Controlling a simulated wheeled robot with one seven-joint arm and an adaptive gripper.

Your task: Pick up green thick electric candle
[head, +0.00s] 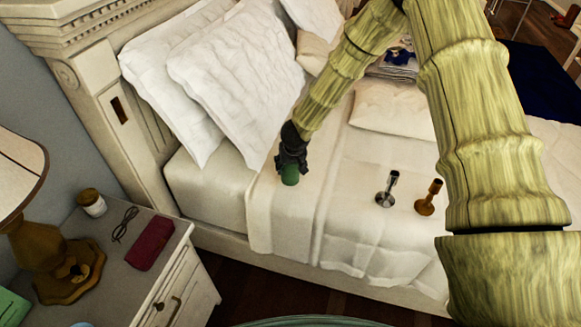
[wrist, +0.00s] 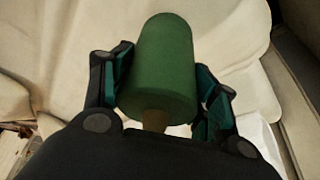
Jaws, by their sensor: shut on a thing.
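The green thick electric candle (head: 290,176) is at the end of my arm in the head view, over the bed near the pillows. In the wrist view the candle (wrist: 162,70) is a large green cylinder between the two fingers. My gripper (wrist: 160,85) is shut on it, with one finger against each side. In the head view my gripper (head: 290,160) points down and hides the candle's upper part. I cannot tell for sure whether the candle's lower end touches the bed cover.
A silver candlestick (head: 386,190) and a brass one (head: 428,198) stand on the bed to the right. White pillows (head: 235,80) lean on the headboard (head: 110,110). The nightstand (head: 185,255) at lower left holds a lamp (head: 45,245), glasses (head: 125,224), a jar (head: 91,204) and a red case (head: 150,243).

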